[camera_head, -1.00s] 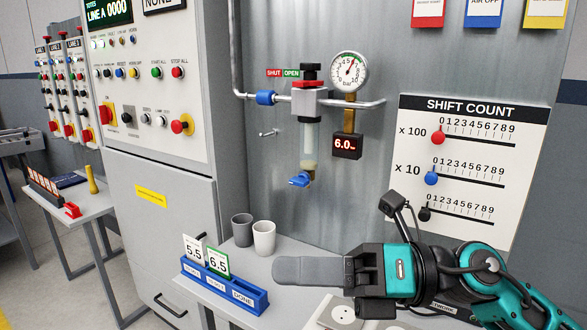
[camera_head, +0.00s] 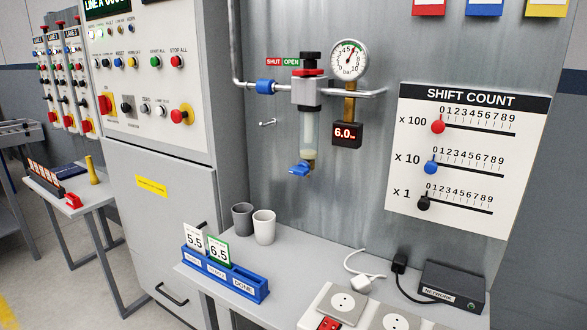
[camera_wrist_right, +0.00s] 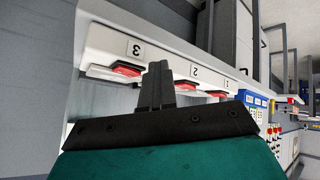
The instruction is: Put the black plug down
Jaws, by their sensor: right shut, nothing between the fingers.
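The black plug (camera_head: 400,262) is at the back of the grey bench, left of the black network box (camera_head: 450,287), with a dark cable curving from it. No gripper touches it in the head view. My right gripper (camera_wrist_right: 157,70) shows only in the right wrist view. Its dark fingers are together with nothing between them. Behind them is a pale strip (camera_wrist_right: 185,68) with red switches numbered 3, 2 and 1. My left gripper is in neither view.
A white plug (camera_head: 370,283) on a white cable lies left of the black plug. White socket plates (camera_head: 343,304) sit at the bench front. Two cups (camera_head: 264,227) and a blue card holder (camera_head: 222,275) stand at the left. The shift count board (camera_head: 465,160) hangs behind.

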